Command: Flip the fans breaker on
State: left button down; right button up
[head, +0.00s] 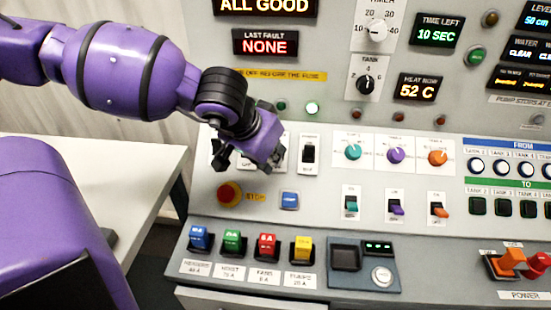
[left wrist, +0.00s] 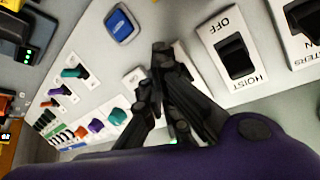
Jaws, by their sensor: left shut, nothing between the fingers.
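My left gripper (head: 272,158) is shut and empty, held at the row of black rocker breakers on white plates. In the left wrist view its closed fingers (left wrist: 156,64) cover most of the plate beside the hoist breaker (left wrist: 237,55). The fans label is not readable among the breakers; the fans breaker appears to be behind the fingers, so its position and any contact cannot be told. A red block (head: 267,246) in the lower row has a label that seems to read fans. My right gripper is not in view.
A breaker (head: 309,152) stands just right of the gripper. Below are a red stop button (head: 230,193) and a blue button (head: 290,199). Teal, purple and orange knobs and switches lie to the right. A white table (head: 120,155) stands left of the console.

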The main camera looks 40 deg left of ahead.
pick_arm(q)
jog(key=shift+w+a+r, duration=0.25)
jog(key=shift+w+r, duration=0.05)
jog(key=shift+w, duration=0.05)
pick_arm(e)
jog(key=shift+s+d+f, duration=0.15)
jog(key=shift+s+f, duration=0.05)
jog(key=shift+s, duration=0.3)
pick_arm(q)
jog(key=shift+w+a, duration=0.1)
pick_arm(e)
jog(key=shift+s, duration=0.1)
pick_arm(q)
jog(key=shift+w+a+b, duration=0.15)
jog(key=shift+w+b, duration=0.05)
jog(key=shift+b, duration=0.15)
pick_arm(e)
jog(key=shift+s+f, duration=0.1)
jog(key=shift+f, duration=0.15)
pick_arm(q)
jog(key=shift+w+a, duration=0.1)
jog(key=shift+w, duration=0.05)
jog(key=s+d+r+p, duration=0.2)
jog(key=s+p, duration=0.1)
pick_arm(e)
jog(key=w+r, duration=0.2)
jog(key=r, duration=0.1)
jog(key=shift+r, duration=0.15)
